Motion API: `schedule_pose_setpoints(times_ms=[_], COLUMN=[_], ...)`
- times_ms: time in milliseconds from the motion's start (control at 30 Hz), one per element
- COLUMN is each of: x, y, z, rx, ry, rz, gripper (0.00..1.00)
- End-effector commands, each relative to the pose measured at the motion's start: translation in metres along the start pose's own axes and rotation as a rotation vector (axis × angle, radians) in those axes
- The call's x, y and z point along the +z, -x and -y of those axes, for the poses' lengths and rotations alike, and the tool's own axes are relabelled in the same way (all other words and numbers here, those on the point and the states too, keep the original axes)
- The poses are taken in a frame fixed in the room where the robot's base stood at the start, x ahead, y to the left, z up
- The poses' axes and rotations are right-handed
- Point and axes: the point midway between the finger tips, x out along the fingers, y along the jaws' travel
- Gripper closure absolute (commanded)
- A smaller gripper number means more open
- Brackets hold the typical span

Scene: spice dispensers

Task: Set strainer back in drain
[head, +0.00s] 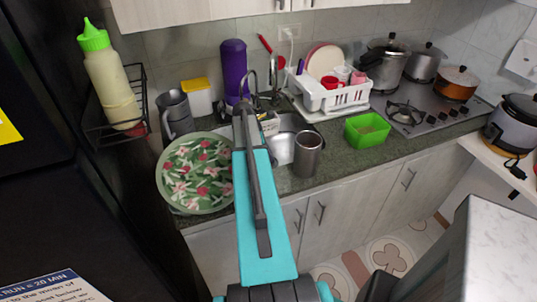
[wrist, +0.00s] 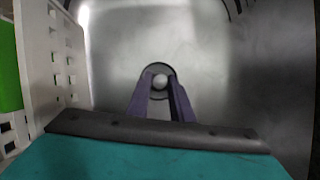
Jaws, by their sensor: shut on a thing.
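The sink (head: 285,143) is a steel basin set in the dark counter, partly behind my arm. In the wrist view the basin floor (wrist: 225,60) fills most of the picture. My gripper (wrist: 161,86) has its two dark fingers closed on the strainer (wrist: 160,81), which shows as a small round grey knob between the fingertips. A dark round ring, seemingly the drain (wrist: 158,66), shows around and behind the knob. I cannot tell whether the strainer is seated in it or held above it. In the head view my arm hides the fingertips and the strainer.
A green box (head: 367,130), a steel cup (head: 307,155) and a floral plate (head: 198,172) are near the counter's front. A faucet (head: 272,80) rises behind.

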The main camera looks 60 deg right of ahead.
Motion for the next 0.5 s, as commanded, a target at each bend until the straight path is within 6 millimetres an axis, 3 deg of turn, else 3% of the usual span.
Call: schedule_pose_setpoints(times_ms=[67, 100, 200, 500], x=[-0.0007, -0.0008, -0.0008, -0.0006], y=[-0.0014, -0.0015, -0.0014, -0.0008], z=[0.0006, 0.0007, 0.0007, 0.0006], rx=[-0.002, -0.002, -0.002, -0.002], ry=[0.0, 0.0, 0.0, 0.0], rz=[-0.001, -0.001, -0.001, -0.001], gripper=[1.0, 0.73, 0.58, 0.58])
